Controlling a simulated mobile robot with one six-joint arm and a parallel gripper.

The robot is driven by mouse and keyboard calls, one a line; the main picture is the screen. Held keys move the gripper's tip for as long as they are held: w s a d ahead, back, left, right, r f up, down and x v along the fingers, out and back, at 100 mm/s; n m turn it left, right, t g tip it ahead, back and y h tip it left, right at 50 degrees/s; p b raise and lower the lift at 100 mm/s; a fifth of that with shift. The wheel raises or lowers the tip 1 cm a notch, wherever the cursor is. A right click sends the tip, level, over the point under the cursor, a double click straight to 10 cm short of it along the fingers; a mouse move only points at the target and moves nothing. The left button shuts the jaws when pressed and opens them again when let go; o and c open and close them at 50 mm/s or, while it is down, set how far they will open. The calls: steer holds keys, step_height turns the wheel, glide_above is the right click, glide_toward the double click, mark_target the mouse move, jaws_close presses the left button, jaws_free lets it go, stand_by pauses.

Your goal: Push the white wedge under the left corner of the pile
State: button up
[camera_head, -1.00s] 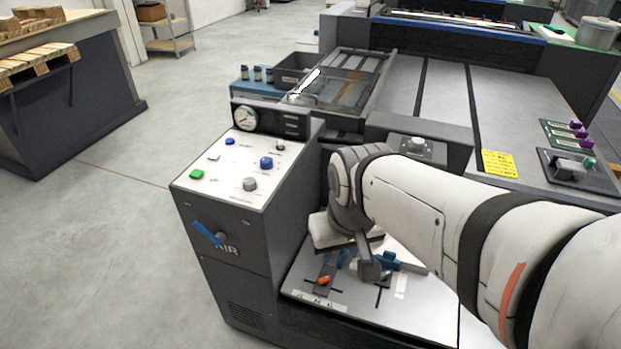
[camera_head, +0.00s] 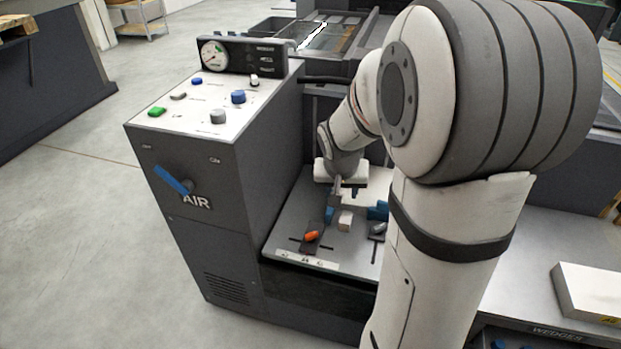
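My gripper (camera_head: 337,196) points down over a white tabletop panel (camera_head: 285,242) in the recess right of the grey control cabinet. It is small here, and I cannot tell whether its fingers are open or shut. A small white block (camera_head: 345,221), perhaps the white wedge, shows just below the fingertips. I cannot tell whether they touch it. A white stack or box (camera_head: 592,291), perhaps the pile, is at the right edge, cut off by the frame. My own arm hides much of the middle and right.
Beside the white block are an orange-handled lever (camera_head: 311,236), a blue part (camera_head: 378,211) and a grey-knobbed lever (camera_head: 378,229). The control cabinet (camera_head: 232,185) with a blue AIR handle (camera_head: 172,180) stands close on the left. A ledge labelled WEDGES (camera_head: 553,333) is at lower right. Open floor lies left.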

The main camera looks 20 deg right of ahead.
steer(key=m+b, duration=0.2)
steer(key=b, duration=0.5)
glide_toward(345, 220)
steer(key=shift+x, duration=1.2)
steer(key=shift+s+a+f, duration=0.15)
steer(key=b+x, duration=0.2)
steer(key=x, duration=0.5)
steer(key=shift+w+f, duration=0.25)
steer(key=shift+f, duration=0.05)
steer(key=shift+c, duration=0.2)
steer(key=c, duration=0.7)
steer(key=shift+w+d+p, duration=0.3)
steer(key=shift+w+d, duration=0.85)
steer(key=shift+w, duration=0.2)
